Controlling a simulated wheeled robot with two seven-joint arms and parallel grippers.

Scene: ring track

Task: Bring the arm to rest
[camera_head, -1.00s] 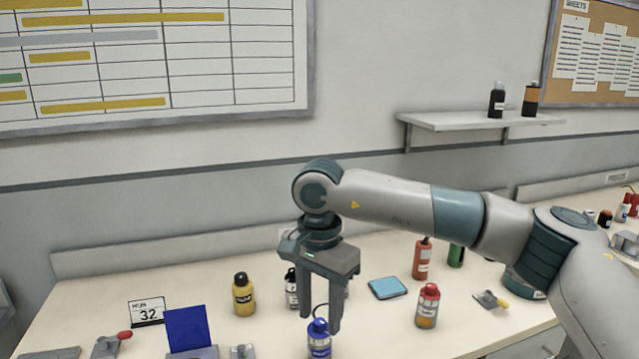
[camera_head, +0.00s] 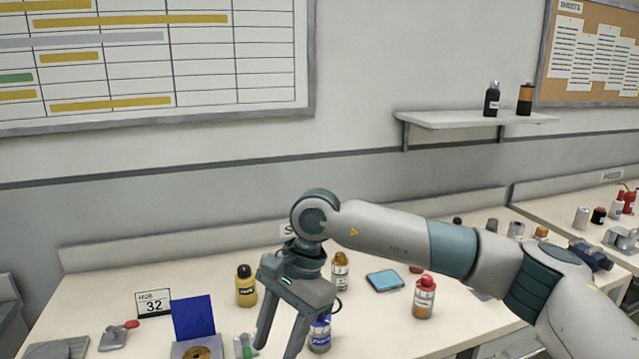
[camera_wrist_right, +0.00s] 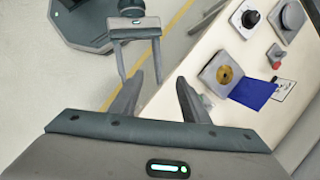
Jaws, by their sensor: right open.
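My right arm comes in from the right in the head view. Its gripper (camera_head: 278,350) hangs tilted over the front of the table (camera_head: 120,285), fingers spread and empty. A blue-labelled bottle (camera_head: 320,336) stands just right of the fingers, partly covered. In the right wrist view the gripper's two fingers (camera_wrist_right: 158,84) are apart with nothing between them, over floor and the table edge. Another gripper, my left one (camera_wrist_right: 138,62), shows at the top there, its fingers apart and empty. It is not in the head view.
A case with a raised blue panel (camera_head: 194,318) and a brass disc (camera_head: 204,353) stands left of the gripper. A yellow bottle (camera_head: 246,287), a silver bottle (camera_head: 340,272), a blue pad (camera_head: 384,281) and a red-capped bottle (camera_head: 424,298) stand around. A shelf (camera_head: 460,120) hangs behind.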

